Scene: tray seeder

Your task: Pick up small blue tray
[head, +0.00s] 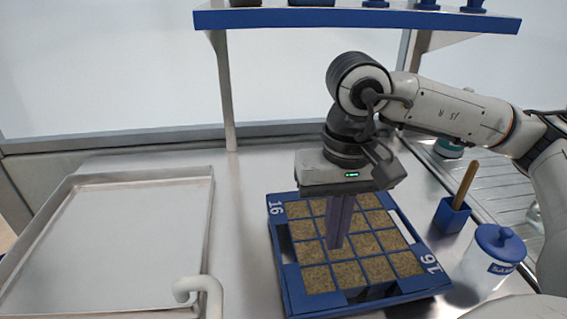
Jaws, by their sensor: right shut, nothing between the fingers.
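A blue tray (278,262) marked 16, with a grid of soil-filled cells, lies on the metal counter right of the middle. My right gripper (336,243) points down over the middle of the tray. Its fingers are together with nothing between them, and they hide part of the cells behind. I cannot tell whether the fingertips touch the soil. My left gripper is not in view. I cannot tell whether this tray is the small blue one.
A blue cup (450,216) with a wooden stick and a blue-lidded jar (490,266) stand right of the tray. A blue-edged shelf (350,18) hangs above.

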